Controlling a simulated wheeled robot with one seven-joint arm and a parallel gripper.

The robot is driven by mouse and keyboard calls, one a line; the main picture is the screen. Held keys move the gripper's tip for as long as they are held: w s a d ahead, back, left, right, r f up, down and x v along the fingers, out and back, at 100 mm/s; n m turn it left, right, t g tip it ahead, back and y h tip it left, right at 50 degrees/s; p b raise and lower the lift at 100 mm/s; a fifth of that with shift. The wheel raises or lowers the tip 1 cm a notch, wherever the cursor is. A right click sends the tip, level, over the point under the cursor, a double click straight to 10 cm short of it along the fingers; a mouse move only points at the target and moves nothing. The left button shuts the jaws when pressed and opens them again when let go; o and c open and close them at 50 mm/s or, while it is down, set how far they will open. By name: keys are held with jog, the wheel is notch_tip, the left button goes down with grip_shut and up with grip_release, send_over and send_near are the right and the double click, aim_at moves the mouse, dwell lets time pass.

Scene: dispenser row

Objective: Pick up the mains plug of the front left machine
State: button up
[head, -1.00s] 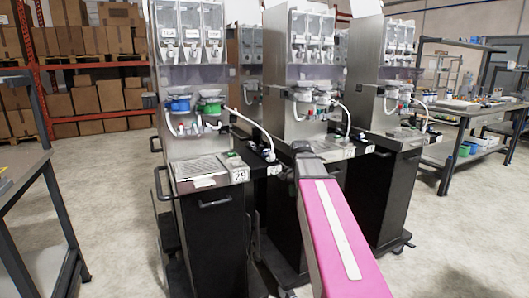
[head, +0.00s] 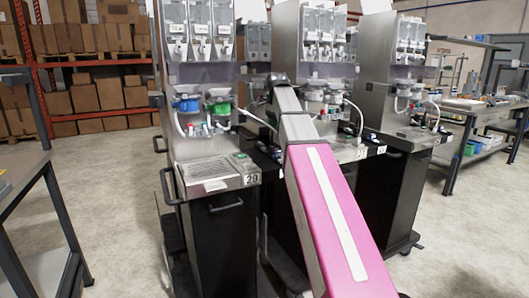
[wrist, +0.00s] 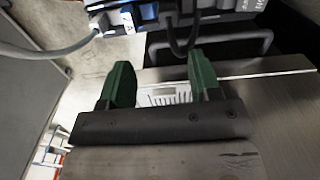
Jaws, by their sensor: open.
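The front left machine (head: 205,120) is a tall steel cabinet with number 29 on its front ledge and blue and green funnels. I cannot make out its mains plug in the head view. In the wrist view, a grey cable (wrist: 55,49) ends in a pale connector (wrist: 99,22) at a dark strip at the top edge. A black cable (wrist: 184,45) loops down from the strip, its end unclear. My gripper (wrist: 160,82) has two green fingers, apart and with nothing held between them, below the strip. My gripper is not visible in the head view.
More dispenser machines (head: 392,140) stand to the right, close together. My pink arm crosses in front of the middle one. A dark handle bar (wrist: 232,40) is beyond the fingers in the wrist view. A bench (head: 25,160) is at left; open floor (head: 105,200) lies between.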

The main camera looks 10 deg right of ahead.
jog(key=a+r, duration=0.2)
send_over(272, 146)
notch_tip(272, 146, down, 6)
jog(key=shift+r, duration=0.25)
jog(key=shift+w+f, duration=0.2)
jog(key=shift+f, duration=2.65)
grip_shut()
